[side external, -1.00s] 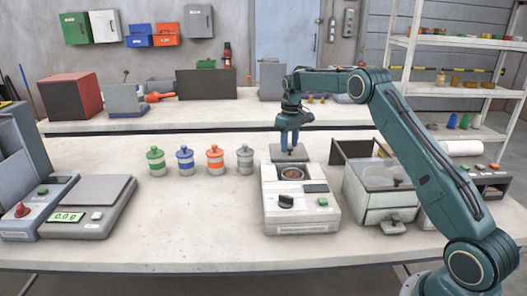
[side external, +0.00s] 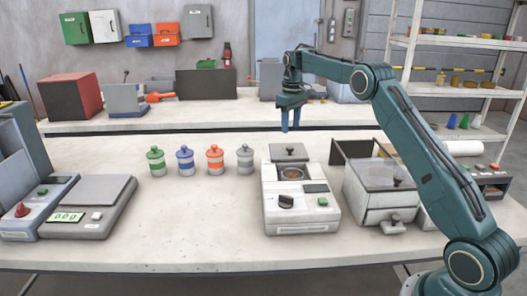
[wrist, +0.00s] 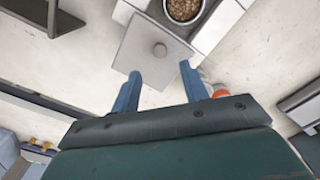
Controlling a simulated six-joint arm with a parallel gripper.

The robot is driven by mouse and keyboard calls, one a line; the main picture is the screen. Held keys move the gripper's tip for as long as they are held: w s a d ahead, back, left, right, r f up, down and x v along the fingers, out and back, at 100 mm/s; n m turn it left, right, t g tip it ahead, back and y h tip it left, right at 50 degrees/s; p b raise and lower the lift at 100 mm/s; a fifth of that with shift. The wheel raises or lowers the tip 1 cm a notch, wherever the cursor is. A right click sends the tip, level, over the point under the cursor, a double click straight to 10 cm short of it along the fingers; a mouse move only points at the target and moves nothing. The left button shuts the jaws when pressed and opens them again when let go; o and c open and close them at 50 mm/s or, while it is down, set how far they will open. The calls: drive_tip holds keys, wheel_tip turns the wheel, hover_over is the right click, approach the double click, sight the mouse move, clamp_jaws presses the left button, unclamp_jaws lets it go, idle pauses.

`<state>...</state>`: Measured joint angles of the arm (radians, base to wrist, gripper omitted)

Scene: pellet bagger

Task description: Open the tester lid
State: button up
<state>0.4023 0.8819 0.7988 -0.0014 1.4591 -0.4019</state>
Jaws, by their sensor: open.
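The tester (side external: 300,212) is a pale box on the bench with a dark knob and a green button on its front. Its lid (side external: 275,155), a grey plate with a small round knob (side external: 290,150), lies swung back behind the chamber. The round chamber (side external: 291,174) is uncovered, and brown pellets show in it in the wrist view (wrist: 183,8). The lid also shows in the wrist view (wrist: 140,50), with its knob clear of the fingers. My gripper (side external: 291,126) is open and empty above the lid, apart from it; its blue fingers frame the wrist view (wrist: 160,72).
Several lidded jars (side external: 215,162) stand left of the tester. A scale (side external: 95,190) is further left. A clear-topped bin (side external: 375,190) stands close on the right. The bench front is mostly clear.

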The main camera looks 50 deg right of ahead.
wheel_tip(320, 180, up, 6)
drive_tip(key=shift+r, duration=0.25)
drive_tip(key=shift+a+r, duration=0.1)
idle(0.6)
drive_tip(key=s+a+r+t, duration=0.3)
drive_tip(key=s+a+r, duration=0.9)
drive_tip(key=s+a, duration=0.35)
drive_tip(key=s+a+f+t, duration=0.1)
drive_tip(key=s+a+f, duration=0.1)
drive_tip(key=s, duration=0.5)
drive_tip(key=s+a+f, duration=0.3)
drive_tip(key=s+f, duration=0.2)
drive_tip(key=s, duration=0.3)
drive_tip(key=s+a+f+t, duration=0.1)
drive_tip(key=s+a+f, duration=0.2)
drive_tip(key=s, duration=0.5)
drive_tip(key=shift+s+a+f+t, duration=0.2)
drive_tip(key=shift+f+t, duration=0.1)
drive_tip(key=shift+f, duration=0.1)
